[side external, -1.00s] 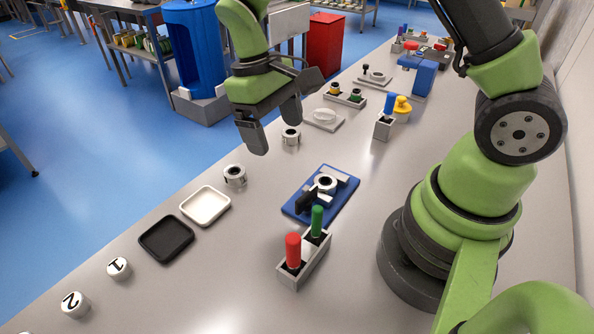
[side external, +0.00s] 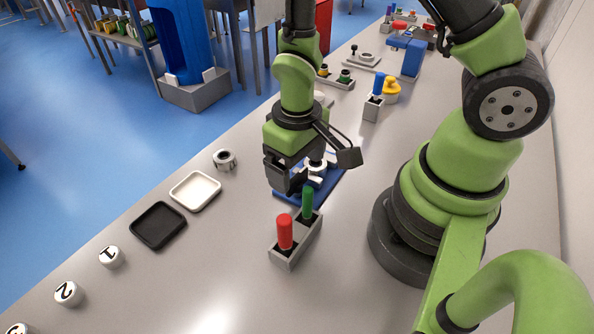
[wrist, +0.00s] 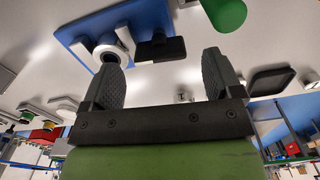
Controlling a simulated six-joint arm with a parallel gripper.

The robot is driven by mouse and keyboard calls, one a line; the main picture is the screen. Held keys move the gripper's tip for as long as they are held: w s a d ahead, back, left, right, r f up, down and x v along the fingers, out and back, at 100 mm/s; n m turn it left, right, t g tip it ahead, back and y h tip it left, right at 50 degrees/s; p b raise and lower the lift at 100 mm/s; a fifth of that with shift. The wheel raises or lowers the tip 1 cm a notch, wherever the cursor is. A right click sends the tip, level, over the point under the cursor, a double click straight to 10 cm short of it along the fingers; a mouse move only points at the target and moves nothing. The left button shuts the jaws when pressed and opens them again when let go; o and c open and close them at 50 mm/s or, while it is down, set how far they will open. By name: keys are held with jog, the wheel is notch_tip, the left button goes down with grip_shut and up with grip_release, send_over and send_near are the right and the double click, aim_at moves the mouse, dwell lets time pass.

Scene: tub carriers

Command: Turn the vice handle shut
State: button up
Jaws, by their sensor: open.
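The vice is a blue base plate (side external: 327,184) with a pale metal body and ring (side external: 316,166). In the side view my gripper (side external: 316,172) hangs over it and hides most of it, including its handle. In the wrist view the blue plate (wrist: 95,25) lies beyond the fingers, with the pale ring (wrist: 105,50) near the left fingertip. The black handle (wrist: 160,47) appears between the two spread fingertips of my gripper (wrist: 160,52). The fingers are open and empty; I cannot tell whether they touch the handle.
A grey holder (side external: 285,256) with a red peg (side external: 285,231) and a green peg (side external: 308,203) stands close in front of the vice. A white tray (side external: 195,191) and a black tray (side external: 158,225) lie to the left. A blue peg (side external: 378,84) and yellow part (side external: 391,91) stand behind.

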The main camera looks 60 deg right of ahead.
aim_at(297, 175)
jog(key=shift+f, duration=1.2)
jog(key=shift+c, duration=0.2)
jog(key=c, duration=0.9)
jog(key=shift+n, duration=0.7)
jog(key=o, duration=0.9)
jog(key=shift+o, duration=0.2)
jog(key=shift+r, duration=0.15)
notch_tip(297, 175, up, 10)
